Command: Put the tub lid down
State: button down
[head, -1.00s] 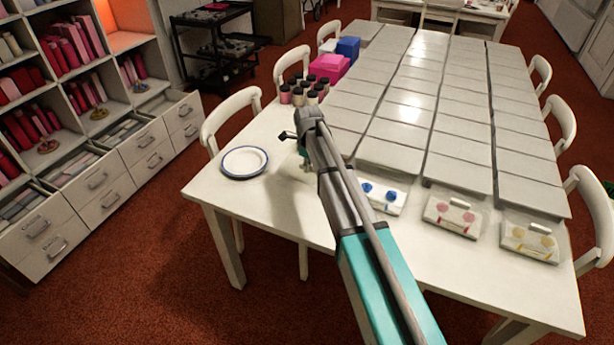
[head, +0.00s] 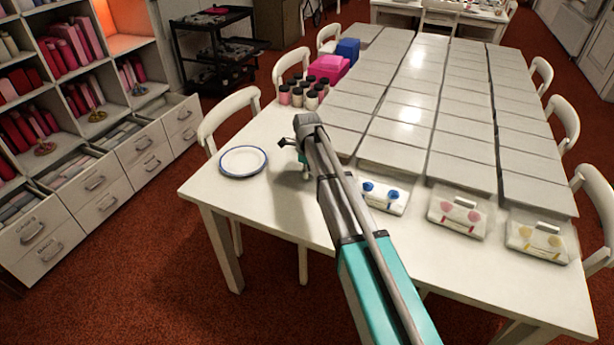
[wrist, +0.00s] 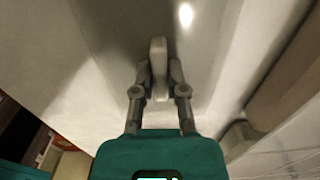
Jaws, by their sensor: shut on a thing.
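My gripper (wrist: 158,86) is shut on a pale, narrow thing, which I take to be the tub lid (wrist: 158,62). The lid shows edge-on between the two fingers in the wrist view, with a pale surface beyond it. I cannot tell whether it touches that surface. In the head view my gripper (head: 304,168) is low over the near left part of the white table (head: 265,205), right of the plate. My arm hides most of the gripper and the lid there.
A white plate with a blue rim (head: 243,161) lies left of my gripper. Several dark-capped jars (head: 298,97) stand behind it. Clear cases with blue parts (head: 382,195) and other colours lie to the right. The table's front left corner is bare. Chairs stand around the table.

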jog(key=shift+f, duration=0.25)
jog(key=c, duration=0.7)
grip_release()
jog(key=shift+r, duration=0.15)
notch_tip(320, 180, up, 12)
jog(key=p, duration=1.2)
dwell(0.6)
